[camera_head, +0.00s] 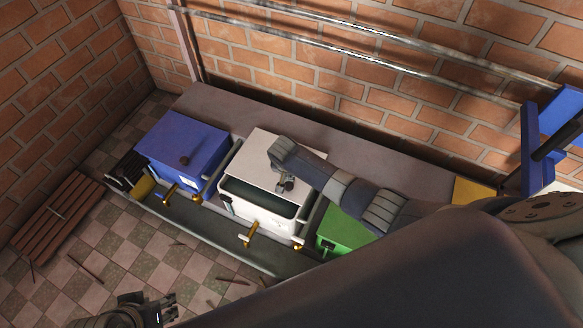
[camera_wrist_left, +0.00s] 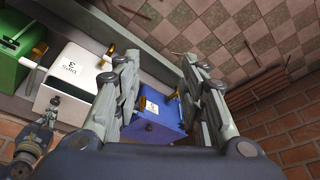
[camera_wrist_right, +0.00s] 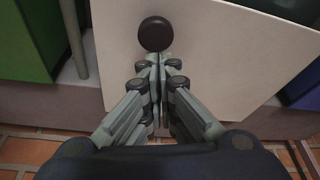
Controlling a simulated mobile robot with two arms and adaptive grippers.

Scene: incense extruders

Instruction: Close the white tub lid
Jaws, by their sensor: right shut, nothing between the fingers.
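The white tub (camera_head: 262,215) stands in the middle of the row. Its lid (camera_head: 265,150) is partly open, with a dark gap between the lid's front edge and the tub's front rim. My right gripper (camera_head: 286,186) is over the lid, near the front. In the right wrist view its fingers (camera_wrist_right: 158,62) are shut and empty, just beside the lid's dark round knob (camera_wrist_right: 155,33). Whether they touch it I cannot tell. My left gripper (camera_head: 165,306) is low at the front left. In the left wrist view its fingers (camera_wrist_left: 160,62) are spread and empty.
A blue tub (camera_head: 185,145) with a closed lid stands to the left and a green tub (camera_head: 342,230) to the right, partly hidden by my right arm. Brass spouts (camera_head: 250,235) stick out in front. A wooden slatted pallet (camera_head: 55,215) lies on the checkered floor. Brick walls stand behind.

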